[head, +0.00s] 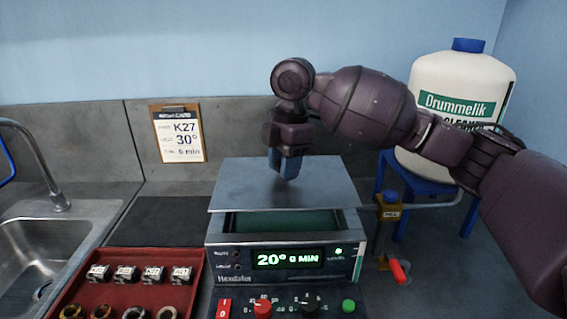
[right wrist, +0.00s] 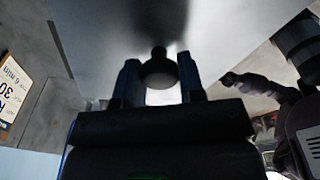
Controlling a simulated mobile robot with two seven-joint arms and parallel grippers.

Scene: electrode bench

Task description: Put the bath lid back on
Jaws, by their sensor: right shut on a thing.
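The bath lid (head: 240,185) is a flat grey metal plate. In the head view it lies over the back of the bath (head: 223,242), and a strip of the green interior shows open along the front. My right gripper (head: 284,172) is above the middle of the lid, pointing down, shut on the lid's knob. In the right wrist view the dark round knob (right wrist: 159,70) sits between the two fingers, with the lid's surface (right wrist: 220,35) beyond. My left gripper is out of view.
A red tray (head: 130,288) with labelled blocks and rings is at front left, beside a sink (head: 35,250). A wall card (head: 177,134) reads K27, 30°, 6 min. At right are a cleaner bottle (head: 440,85) on a blue stand and a red-handled valve (head: 398,270).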

